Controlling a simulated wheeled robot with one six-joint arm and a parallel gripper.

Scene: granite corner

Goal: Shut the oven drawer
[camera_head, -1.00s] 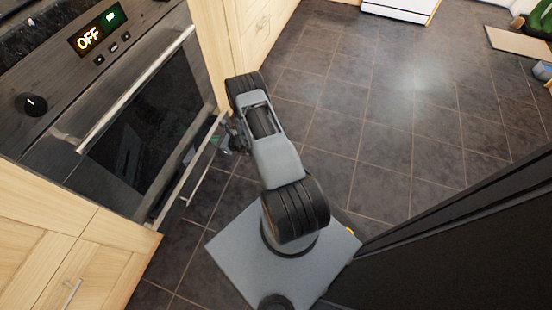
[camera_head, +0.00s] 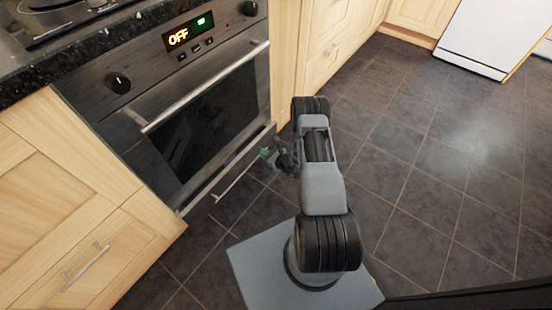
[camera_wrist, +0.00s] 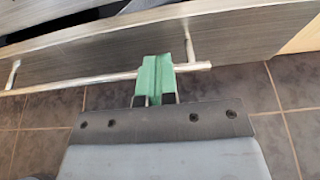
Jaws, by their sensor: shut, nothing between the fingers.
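The oven (camera_head: 205,105) stands at the left in the head view. Its drawer (camera_head: 230,172) is at the bottom and stands a little open. In the wrist view the drawer front (camera_wrist: 95,55) spans the upper part, with a dark gap behind its top edge. Its bar handle (camera_wrist: 95,80) runs across the front and also shows in the head view (camera_head: 237,178). My gripper (camera_wrist: 157,76) has green fingertips, shut and empty, overlapping the handle right of its middle. I cannot tell whether they touch it. In the head view my gripper (camera_head: 267,153) is at the drawer's right end.
Wooden cabinets stand left (camera_head: 90,230) and right (camera_head: 320,40) of the oven. The oven door handle (camera_head: 205,88) sticks out above the drawer. A white appliance (camera_head: 490,38) stands at the back right. The dark tiled floor (camera_head: 440,150) is clear to the right.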

